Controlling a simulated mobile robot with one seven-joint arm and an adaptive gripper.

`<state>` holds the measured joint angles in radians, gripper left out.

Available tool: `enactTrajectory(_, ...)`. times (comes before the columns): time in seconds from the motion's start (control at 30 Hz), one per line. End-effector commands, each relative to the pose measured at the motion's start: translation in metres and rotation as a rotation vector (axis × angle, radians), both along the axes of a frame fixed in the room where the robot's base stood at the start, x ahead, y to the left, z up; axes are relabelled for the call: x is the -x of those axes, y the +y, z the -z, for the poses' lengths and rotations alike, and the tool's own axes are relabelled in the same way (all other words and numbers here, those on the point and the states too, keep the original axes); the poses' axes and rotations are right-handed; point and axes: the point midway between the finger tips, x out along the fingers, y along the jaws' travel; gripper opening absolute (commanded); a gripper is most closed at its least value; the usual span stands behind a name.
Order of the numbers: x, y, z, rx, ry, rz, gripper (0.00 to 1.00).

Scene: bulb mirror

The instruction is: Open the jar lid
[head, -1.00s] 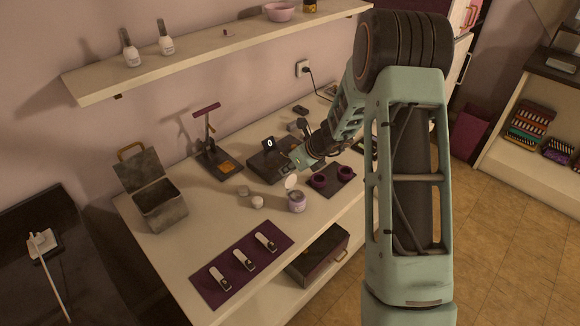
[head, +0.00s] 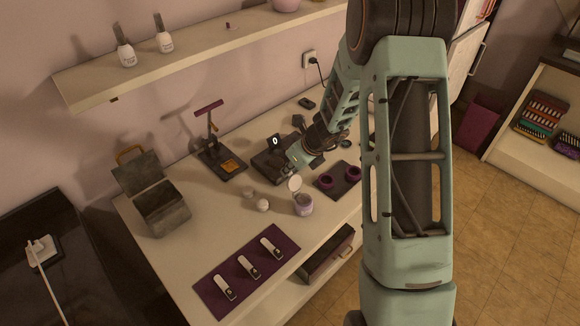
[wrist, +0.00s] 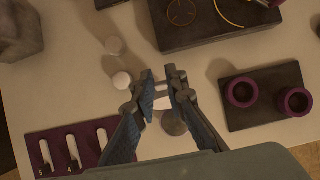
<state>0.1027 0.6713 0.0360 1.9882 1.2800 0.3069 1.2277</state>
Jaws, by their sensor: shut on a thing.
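The small lilac jar (head: 303,205) stands on the white table. Its pale round lid (head: 295,184) is tipped up at the jar's back edge, so the jar looks open. My gripper (head: 286,172) is just behind and above the lid, and its fingers are hard to make out there. In the wrist view my gripper (wrist: 163,78) has its fingers close together, with a pale piece of the lid (wrist: 161,103) showing between them. The jar (wrist: 173,123) shows as a grey round just below; the fingers partly cover it.
Two purple rings on a dark mat (head: 353,190) lie right of the jar, and two small white round things (head: 262,205) lie left. A dark box with a display (head: 268,168) is behind. A purple mat with clippers (head: 205,288) lies in front.

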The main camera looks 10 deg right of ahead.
Motion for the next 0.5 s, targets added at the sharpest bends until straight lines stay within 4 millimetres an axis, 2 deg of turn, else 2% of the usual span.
enactTrajectory(0.13, -0.0040, 0.0031, -0.0035, -0.003, -0.009, -0.003, 0.00)
enactTrajectory(0.17, -0.0040, 0.0031, -0.0035, -0.003, -0.009, -0.004, 0.14)
enactTrajectory(0.3, -0.0028, 0.0022, -0.0023, -0.002, -0.006, -0.004, 0.29)
enactTrajectory(0.5, -0.0014, 0.0010, -0.0010, -0.001, -0.003, -0.002, 0.30)
